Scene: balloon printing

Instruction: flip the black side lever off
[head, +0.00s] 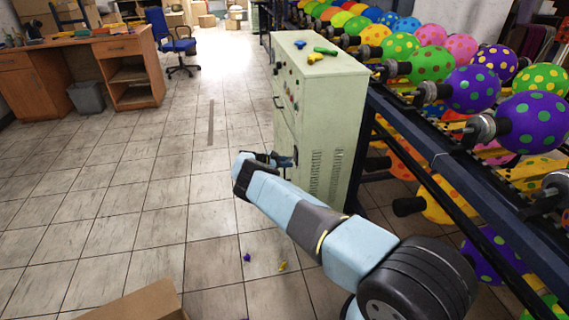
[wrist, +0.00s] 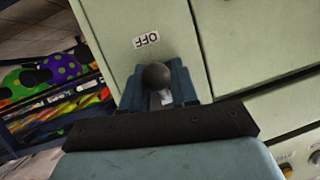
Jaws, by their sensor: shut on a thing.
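The black side lever shows in the wrist view as a round dark knob (wrist: 156,76). A white OFF label (wrist: 146,40) sits beyond it on the pale green cabinet (wrist: 240,40) and reads upside down. My gripper (head: 284,160) is at the cabinet's side in the head view. In the wrist view its blue fingers stand on both sides of the lever, shut on it just below the knob. The lever's shaft and base are mostly hidden by the fingers, and I cannot make out the lever in the head view.
The cabinet's panel (head: 287,92) carries buttons, and blue, yellow and green pieces lie on its top. A rack of patterned balloons (head: 471,88) stands to the right. Small purple and yellow pieces lie on the floor. The tiled floor (head: 130,215) at left is clear.

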